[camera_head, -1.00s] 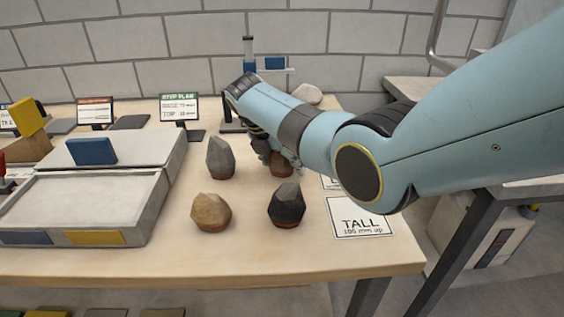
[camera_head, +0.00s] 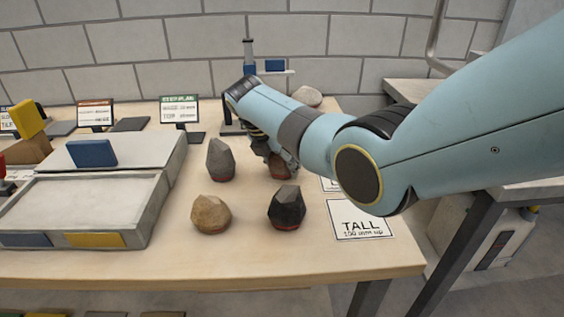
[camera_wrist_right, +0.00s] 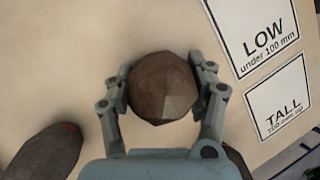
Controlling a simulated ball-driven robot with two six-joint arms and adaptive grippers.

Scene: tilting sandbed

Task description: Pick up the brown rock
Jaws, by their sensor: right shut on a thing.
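The brown rock (camera_wrist_right: 162,88) sits between the fingers of my right gripper (camera_wrist_right: 160,92) in the right wrist view, with a finger against each side. In the head view the brown rock (camera_head: 279,167) is mostly hidden behind my right gripper (camera_head: 268,150) and arm. My right gripper is shut on it. I cannot tell whether the rock is touching the table or just above it. My left gripper is in neither view.
A grey rock (camera_head: 221,160), a tan rock (camera_head: 211,214) and a black rock (camera_head: 287,207) stand nearby on the table. A pale rock (camera_head: 307,96) is behind my arm. The TALL card (camera_head: 360,219) and LOW card (camera_wrist_right: 262,38) lie flat. The sandbed tray (camera_head: 75,205) is left.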

